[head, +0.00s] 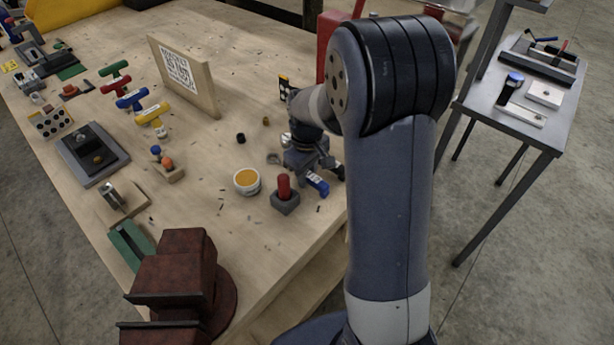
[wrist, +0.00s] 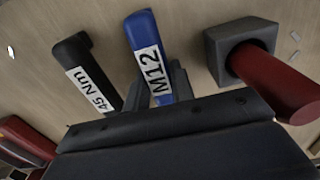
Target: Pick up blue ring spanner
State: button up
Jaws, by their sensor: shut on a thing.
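The blue ring spanner (wrist: 140,30) shows in the wrist view as a blue handle with a white M12 label. In the head view its blue end (head: 317,184) sticks out below my gripper (head: 308,168), near the right edge of the wooden bench. In the wrist view my gripper (wrist: 158,86) has one dark finger on each side of the blue handle and is shut on it. The spanner's ring end is hidden by my gripper. I cannot tell whether the spanner is touching the bench.
A black handle labelled 45 Nm (wrist: 88,75) lies close left of the spanner. A red peg in a grey block (wrist: 225,50) is close right; in the head view it (head: 285,197) stands beside an orange-filled cup (head: 247,182). A red-brown vise (head: 180,270) is at the front.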

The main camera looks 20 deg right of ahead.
grip_shut()
jog(key=shift+r, duration=0.1)
notch_tip(320, 180, up, 10)
jog(key=shift+f, duration=0.1)
dwell(0.4)
dwell(0.5)
